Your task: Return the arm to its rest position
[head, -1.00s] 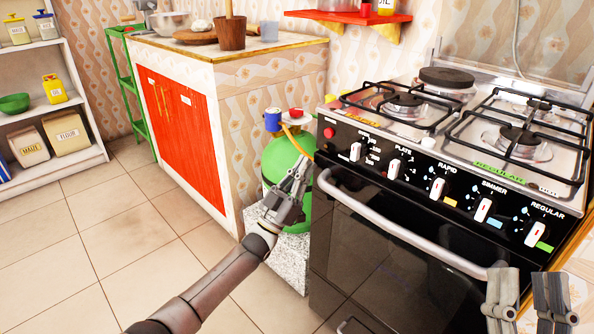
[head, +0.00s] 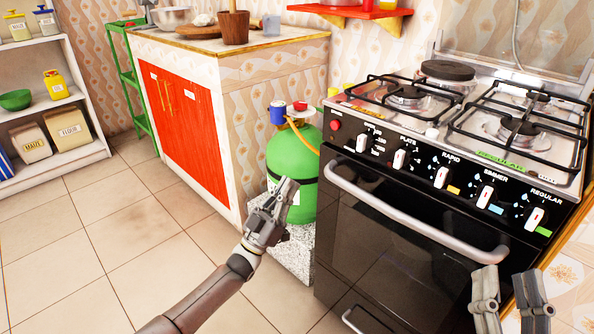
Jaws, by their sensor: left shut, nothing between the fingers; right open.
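My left arm comes in from the bottom left of the head view. Its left gripper (head: 287,187) is shut and empty, in front of the lower part of the green gas cylinder (head: 299,154). I cannot tell whether it touches the cylinder. My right gripper (head: 509,275) is at the bottom right, open and empty, with its two fingers apart in front of the stove's right side.
The stove (head: 400,240) with its curved oven handle (head: 415,213) stands right of the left gripper. A cabinet with a red door (head: 185,125) is behind and left. White shelves (head: 55,105) stand far left. The tiled floor (head: 130,240) at left is clear.

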